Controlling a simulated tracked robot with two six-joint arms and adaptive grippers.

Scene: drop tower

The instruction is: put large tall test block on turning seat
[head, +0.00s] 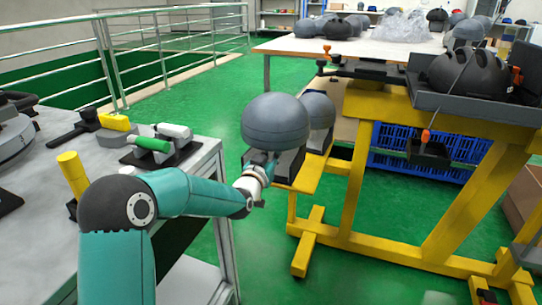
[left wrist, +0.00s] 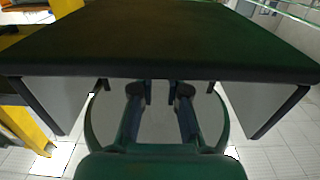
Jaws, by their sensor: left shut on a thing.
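A large grey dome-topped block (head: 275,122) with a dark and light base is at the middle of the head view. My left gripper (head: 264,166) is at the near side of its base and shut on it. In the left wrist view the fingers (left wrist: 160,95) reach under the front edge of a wide dark slab (left wrist: 160,45) with grey panels at both sides. The fingertips' contact is partly hidden. A smaller-looking grey dome (head: 318,109) stands just behind it. I cannot tell which thing is the turning seat. My right gripper is not in view.
A yellow frame (head: 350,190) with a shelf stands at the right, carrying a dark tray (head: 470,104) with a black helmet (head: 468,74). A grey table (head: 75,165) at the left holds a green-handled tool (head: 153,144) and a round grey device (head: 12,140). Green floor lies between.

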